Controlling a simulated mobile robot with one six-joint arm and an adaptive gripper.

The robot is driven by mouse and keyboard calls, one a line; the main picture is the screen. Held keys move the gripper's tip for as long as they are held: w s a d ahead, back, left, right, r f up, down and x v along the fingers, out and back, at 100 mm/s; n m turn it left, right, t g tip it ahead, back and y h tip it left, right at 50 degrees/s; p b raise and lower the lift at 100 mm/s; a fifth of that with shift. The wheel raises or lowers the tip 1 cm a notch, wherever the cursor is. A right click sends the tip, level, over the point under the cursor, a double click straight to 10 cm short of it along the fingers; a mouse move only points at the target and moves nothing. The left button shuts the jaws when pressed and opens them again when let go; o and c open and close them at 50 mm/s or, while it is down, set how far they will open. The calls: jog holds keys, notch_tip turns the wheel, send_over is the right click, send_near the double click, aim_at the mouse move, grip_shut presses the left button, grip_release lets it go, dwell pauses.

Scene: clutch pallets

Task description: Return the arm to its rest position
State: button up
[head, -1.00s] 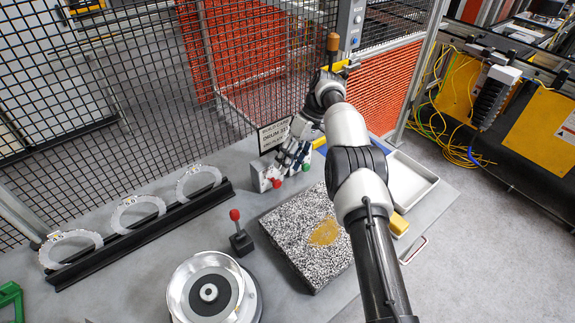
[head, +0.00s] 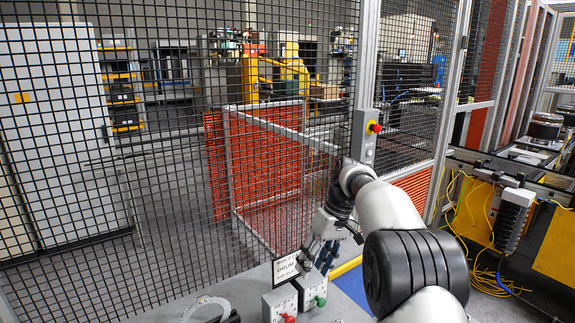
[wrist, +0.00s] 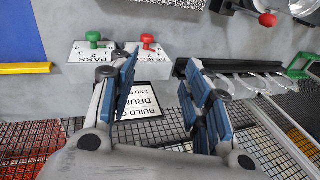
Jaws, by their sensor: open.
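My arm reaches in from the lower right of the head view. My gripper (head: 318,262) points down near the mesh fence, beside a sign with "DRUM" on it (head: 285,268). In the wrist view my gripper (wrist: 160,68) has its two blue-padded fingers spread apart.
Mesh fence (head: 120,170) stands behind the bench. A post carries a red button (head: 375,127). The wrist view shows a dark rack (wrist: 235,68) with rings, a red-knobbed lever (wrist: 267,19), a blue surface (wrist: 20,35) and a yellow bar (wrist: 25,68). Yellow cables (head: 485,262) hang at right.

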jog(key=s+d+r+m+t+h, duration=0.1)
jog(key=s+d+r+m+t, duration=0.1)
jog(key=s+r, duration=0.6)
jog(key=s+d+r+m+t+h, duration=0.15)
jog(key=s+r, duration=0.25)
jog(key=s, duration=0.7)
jog(key=s+d+f+m+t, duration=0.1)
jog(key=s+d+f, duration=0.1)
jog(key=s, duration=0.7)
jog(key=s+d+f+m+t+h, duration=0.1)
jog(key=s+f, duration=0.3)
jog(key=s, duration=0.6)
jog(key=shift+d+f, duration=0.35)
jog(key=shift+m, duration=0.25)
